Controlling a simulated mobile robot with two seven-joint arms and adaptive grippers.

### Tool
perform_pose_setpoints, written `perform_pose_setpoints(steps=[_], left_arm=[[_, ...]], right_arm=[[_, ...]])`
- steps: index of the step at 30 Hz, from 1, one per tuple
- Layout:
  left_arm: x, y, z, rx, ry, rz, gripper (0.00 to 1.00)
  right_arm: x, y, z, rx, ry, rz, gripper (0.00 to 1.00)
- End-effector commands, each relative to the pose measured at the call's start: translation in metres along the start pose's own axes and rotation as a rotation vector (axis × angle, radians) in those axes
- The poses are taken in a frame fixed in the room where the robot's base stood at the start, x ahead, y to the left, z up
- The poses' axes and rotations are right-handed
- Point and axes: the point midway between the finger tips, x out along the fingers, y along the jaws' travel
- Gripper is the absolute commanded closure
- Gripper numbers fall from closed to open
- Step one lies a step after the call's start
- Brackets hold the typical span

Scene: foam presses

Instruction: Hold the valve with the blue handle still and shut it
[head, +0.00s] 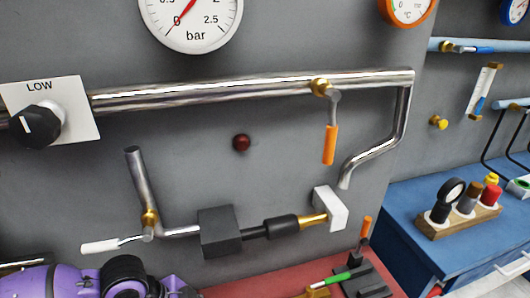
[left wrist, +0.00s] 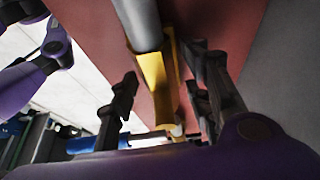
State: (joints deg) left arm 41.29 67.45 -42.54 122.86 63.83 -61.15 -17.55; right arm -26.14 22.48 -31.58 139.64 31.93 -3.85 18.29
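A valve with a blue handle (head: 486,49) and a brass body (head: 448,46) sits on a pale blue pipe at the upper right of the head view. Its handle lies roughly along the pipe. My left gripper (left wrist: 162,97) is open in the left wrist view, its two dark fingers apart. A yellow piece (left wrist: 154,80) on the end of a grey cylinder shows between or beyond the fingers; I cannot tell its depth or any contact. The left gripper's fingers are not clear in the head view, where purple arm parts of mine fill the lower left. My right gripper is not seen.
A valve with an orange handle (head: 330,145) hangs from the steel pipe (head: 240,92). A white-handled valve (head: 100,246) is at lower left. A blue cabinet (head: 405,225) bears a wooden stamp rack (head: 458,222). Tools lie on the red surface (head: 225,290).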

Motion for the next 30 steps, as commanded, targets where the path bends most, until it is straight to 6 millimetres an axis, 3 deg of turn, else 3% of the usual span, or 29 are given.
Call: perform_pose_setpoints(steps=[3, 11, 16, 30], left_arm=[[0.000, 0.000, 0.000, 0.000, 0.000, 0.000, 0.40], [0.000, 0.000, 0.000, 0.000, -0.001, 0.000, 0.40], [-0.013, -0.001, 0.001, 0.002, -0.001, -0.003, 0.40], [-0.050, 0.001, 0.092, -0.003, -0.006, 0.000, 0.40]], right_arm=[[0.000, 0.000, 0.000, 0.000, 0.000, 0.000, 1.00], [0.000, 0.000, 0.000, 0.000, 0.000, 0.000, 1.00], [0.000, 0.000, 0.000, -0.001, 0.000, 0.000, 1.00], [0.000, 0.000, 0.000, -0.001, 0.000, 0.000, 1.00]])
